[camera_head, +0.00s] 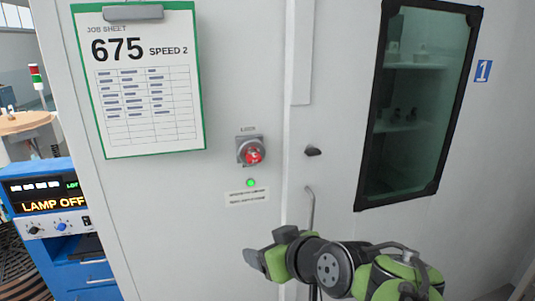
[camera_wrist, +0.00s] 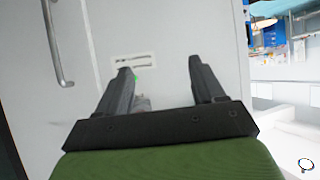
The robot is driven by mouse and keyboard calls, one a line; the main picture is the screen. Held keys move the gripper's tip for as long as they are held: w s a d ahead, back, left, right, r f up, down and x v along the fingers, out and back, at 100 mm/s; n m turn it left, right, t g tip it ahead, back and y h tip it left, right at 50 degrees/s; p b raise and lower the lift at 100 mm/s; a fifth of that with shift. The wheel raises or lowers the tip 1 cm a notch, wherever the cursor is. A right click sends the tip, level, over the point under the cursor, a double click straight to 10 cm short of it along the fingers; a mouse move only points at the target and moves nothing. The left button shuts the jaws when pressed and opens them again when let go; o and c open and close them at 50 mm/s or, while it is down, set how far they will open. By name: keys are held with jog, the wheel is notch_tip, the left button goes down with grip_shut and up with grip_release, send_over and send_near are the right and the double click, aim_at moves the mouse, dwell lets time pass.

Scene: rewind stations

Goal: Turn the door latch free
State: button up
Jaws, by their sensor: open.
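A small dark latch (camera_head: 313,152) sits on the white door (camera_head: 335,225), left of its window, in the head view. It looks roughly horizontal. A long metal pull handle (camera_head: 310,205) hangs below it and also shows at upper left in the wrist view (camera_wrist: 57,50). My gripper (camera_head: 256,263) is below and left of the latch, apart from it. In the wrist view its two dark fingers (camera_wrist: 160,70) are spread with nothing gripped. The latch cannot be made out in the wrist view.
A red knob (camera_head: 253,155) in a grey housing is left of the latch, with a lit green lamp (camera_head: 250,183) and label plate (camera_head: 248,197) below. A job sheet clipboard (camera_head: 145,115) hangs upper left. A blue console (camera_head: 60,220) reads "LAMP OFF". The door window (camera_head: 380,180) is black-framed.

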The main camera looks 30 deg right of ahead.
jog(key=d+r+m+t+h, duration=0.1)
jog(key=d+r+t+h, duration=0.2)
jog(key=d, duration=0.4)
jog(key=m+t+h+p, duration=0.1)
jog(key=m+t+h, duration=0.2)
send_near(315, 154)
jog(key=p+x, duration=0.5)
jog(key=x, duration=0.3)
jog(key=shift+w+d+r, duration=0.1)
jog(key=shift+w+d, duration=0.1)
jog(key=shift+w, duration=0.15)
jog(key=c, duration=1.1)
jog(key=shift+o, duration=0.2)
